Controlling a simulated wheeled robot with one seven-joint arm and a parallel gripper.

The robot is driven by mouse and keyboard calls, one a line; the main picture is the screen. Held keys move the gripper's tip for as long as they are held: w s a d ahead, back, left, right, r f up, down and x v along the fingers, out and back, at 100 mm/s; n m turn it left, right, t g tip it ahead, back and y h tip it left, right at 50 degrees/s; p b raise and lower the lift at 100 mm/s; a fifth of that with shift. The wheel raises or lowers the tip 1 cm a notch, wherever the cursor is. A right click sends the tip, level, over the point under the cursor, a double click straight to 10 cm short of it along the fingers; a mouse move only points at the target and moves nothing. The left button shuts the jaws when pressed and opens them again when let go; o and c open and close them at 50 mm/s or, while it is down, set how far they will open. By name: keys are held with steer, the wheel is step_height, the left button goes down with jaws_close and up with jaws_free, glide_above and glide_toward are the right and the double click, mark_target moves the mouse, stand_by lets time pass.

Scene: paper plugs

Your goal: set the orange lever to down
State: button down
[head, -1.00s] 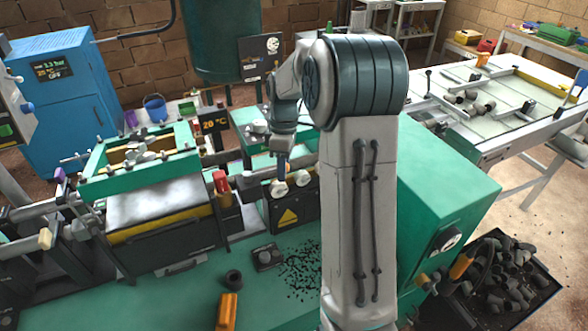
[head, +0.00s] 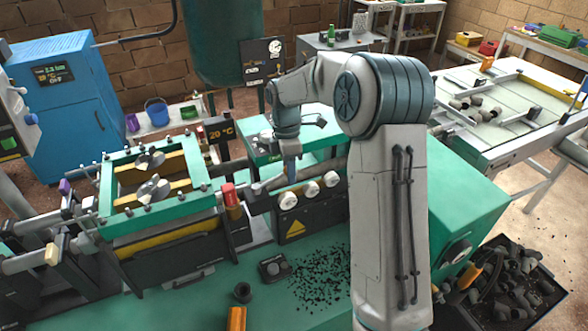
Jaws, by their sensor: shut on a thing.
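Several orange things show, and I cannot tell for sure which is the lever. An orange upright piece (head: 236,319) stands on the green bench at the bottom edge, partly cut off. An orange handle-like piece (head: 468,276) is at the left side of the black bin. A red-topped handle (head: 229,194) stands left of the white knobs. My gripper (head: 291,178) points down by the dark panel with white knobs (head: 312,187), right of the red-topped handle. Its fingers look close together; what they hold is too small to make out.
A green clamp frame (head: 110,216) with grey discs is on the left. A dark pipe runs behind my gripper. Black crumbs (head: 318,277) and a small black box (head: 273,269) lie on the green bench. A black bin (head: 548,292) of dark plugs stands at right.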

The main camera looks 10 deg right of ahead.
steer(key=shift+w+a+r, duration=0.1)
steer(key=shift+w+r, duration=0.05)
steer(key=c, duration=1.2)
jaws_free()
steer(key=shift+o, duration=0.6)
step_height(320, 180, up, 13)
steer(key=w+b, duration=0.1)
steer(key=w, duration=0.1)
steer(key=shift+w+a+r, duration=0.15)
steer(key=shift+w+r, duration=0.05)
steer(key=shift+w, duration=0.05)
